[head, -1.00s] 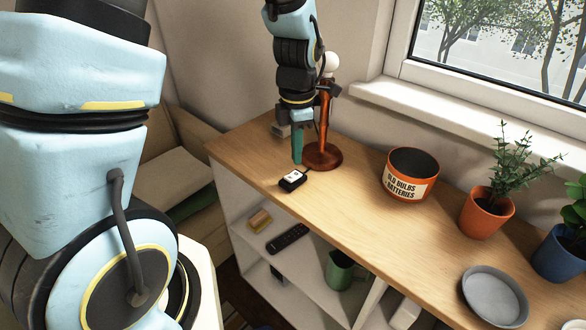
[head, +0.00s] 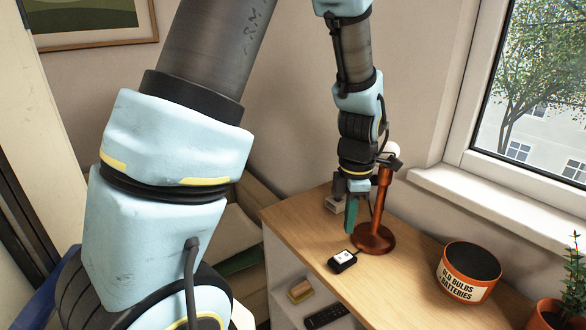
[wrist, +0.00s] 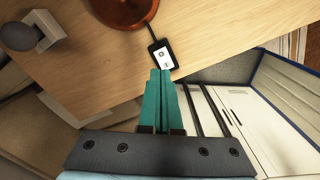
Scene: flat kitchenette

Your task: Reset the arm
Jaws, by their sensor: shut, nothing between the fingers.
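My gripper (head: 351,215) points down over the left end of the wooden shelf top, with its teal fingers together and nothing between them. In the wrist view the shut fingers (wrist: 163,100) end beside a small black switch box (wrist: 161,54) with a white face. The switch box (head: 343,260) lies on the wood below and slightly left of the fingertips in the head view, and its cord runs to the lamp. My arm comes down from the top of the head view.
A reddish-brown lamp (head: 373,236) with a white bulb stands just right of my gripper. An orange "old bulbs batteries" pot (head: 466,274) and a potted plant (head: 573,290) stand farther right. A wall and window (head: 535,110) are behind. Bare wood (head: 405,285) lies between lamp and pot.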

